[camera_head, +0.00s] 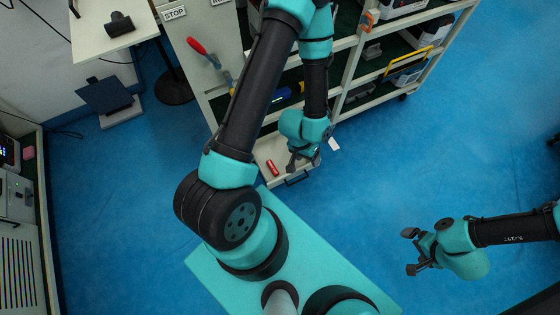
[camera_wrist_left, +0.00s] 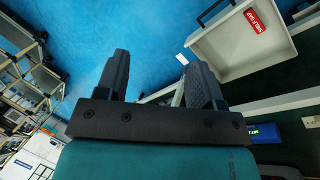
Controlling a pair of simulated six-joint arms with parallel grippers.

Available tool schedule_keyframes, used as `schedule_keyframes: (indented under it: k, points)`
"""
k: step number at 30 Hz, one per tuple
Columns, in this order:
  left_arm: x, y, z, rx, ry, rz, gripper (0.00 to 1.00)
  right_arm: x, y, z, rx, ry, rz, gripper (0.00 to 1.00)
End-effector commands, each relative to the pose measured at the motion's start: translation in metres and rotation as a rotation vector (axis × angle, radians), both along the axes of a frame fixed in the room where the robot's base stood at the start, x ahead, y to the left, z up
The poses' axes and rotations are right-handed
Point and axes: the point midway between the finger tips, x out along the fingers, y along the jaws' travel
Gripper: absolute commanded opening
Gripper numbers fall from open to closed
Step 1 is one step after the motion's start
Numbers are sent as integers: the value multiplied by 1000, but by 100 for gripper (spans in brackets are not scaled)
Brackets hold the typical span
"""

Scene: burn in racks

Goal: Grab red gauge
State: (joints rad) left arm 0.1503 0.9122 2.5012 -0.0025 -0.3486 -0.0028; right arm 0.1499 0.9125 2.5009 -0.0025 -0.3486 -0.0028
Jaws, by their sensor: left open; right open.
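A small red gauge (camera_head: 272,167) lies in a pale open tray (camera_head: 262,152) at the lower front of the rack. In the left wrist view the red gauge (camera_wrist_left: 254,20) shows white lettering and lies in the tray (camera_wrist_left: 226,70) at the upper right. My left gripper (camera_head: 303,162) is open and empty, just right of the gauge in the head view. Its fingers (camera_wrist_left: 158,62) point toward blue floor in the left wrist view, with the gauge beyond the right finger. My right gripper (camera_head: 411,251) is open and empty over the floor, far from the tray.
The shelved rack (camera_head: 345,60) stands behind the tray. A red-handled tool (camera_head: 196,45) is at its left panel. A white card (camera_head: 334,144) shows right of my left gripper. A table (camera_head: 100,40) stands at the upper left. Blue floor is clear at right.

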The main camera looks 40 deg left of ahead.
Motion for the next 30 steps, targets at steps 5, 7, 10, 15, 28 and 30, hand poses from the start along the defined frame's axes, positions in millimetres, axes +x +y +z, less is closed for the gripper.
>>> schedule_keyframes:
  k: [5, 7, 10, 15, 28, 30]
  points:
    - [0, 0, 0, 0, 0, 0, 62, 0, 0, 0, 0, 0, 0, 100]
    - [0, 0, 0, 0, 0, 0, 62, 0, 0, 0, 0, 0, 0, 100]
    - [2, 1, -3, 2, -1, 11, 62, 0, 0, 0, 0, 0, 0, 100]
    - [15, 10, -26, 26, -10, 107, 62, 0, 0, 0, 0, 0, 0, 100]
    - [50, 88, -182, 254, -54, 714, 62, 0, 0, 0, 0, 0, 0, 100]
    - [46, 102, -209, 307, -57, 816, 62, 0, 0, 0, 0, 0, 0, 100]
